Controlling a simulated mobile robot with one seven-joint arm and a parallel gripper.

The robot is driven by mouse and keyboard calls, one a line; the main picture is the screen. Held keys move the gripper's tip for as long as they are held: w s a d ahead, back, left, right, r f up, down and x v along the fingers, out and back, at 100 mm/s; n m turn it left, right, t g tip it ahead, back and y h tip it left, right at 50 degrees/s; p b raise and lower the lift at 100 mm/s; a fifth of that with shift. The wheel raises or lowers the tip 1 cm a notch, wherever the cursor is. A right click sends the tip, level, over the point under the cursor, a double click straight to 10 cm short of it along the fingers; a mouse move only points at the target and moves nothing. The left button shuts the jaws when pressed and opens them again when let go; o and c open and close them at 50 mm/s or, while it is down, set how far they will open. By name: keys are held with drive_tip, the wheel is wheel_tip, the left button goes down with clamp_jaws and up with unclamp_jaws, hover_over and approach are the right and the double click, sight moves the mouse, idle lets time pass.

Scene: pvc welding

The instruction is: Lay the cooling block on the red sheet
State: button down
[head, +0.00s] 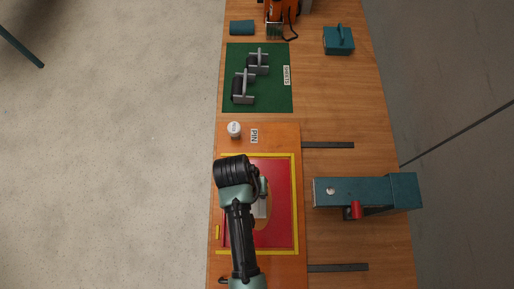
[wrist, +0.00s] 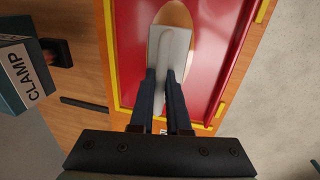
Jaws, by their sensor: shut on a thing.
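The red sheet (head: 282,225) lies inside a yellow border on the orange board; it fills much of the wrist view (wrist: 220,45). My gripper (wrist: 164,80) is shut on a long pale grey block, which I take as the cooling block (wrist: 171,45). The block shows partly beside my arm in the head view (head: 261,208). It is over a tan oval area (wrist: 174,12) within the red sheet. I cannot tell whether the block touches the surface. My wrist and arm hide the sheet's left part in the head view.
A teal clamp (head: 365,192) with a red knob stands right of the board, between two dark strips (head: 328,145). Bare floor is to the left.

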sight(257, 198)
drive_tip(key=shift+f, duration=2.05)
drive_tip(key=shift+f, duration=0.2)
drive_tip(key=c, duration=0.9)
unclamp_jaws()
drive_tip(key=shift+s, duration=0.1)
drive_tip(key=shift+r, duration=0.1)
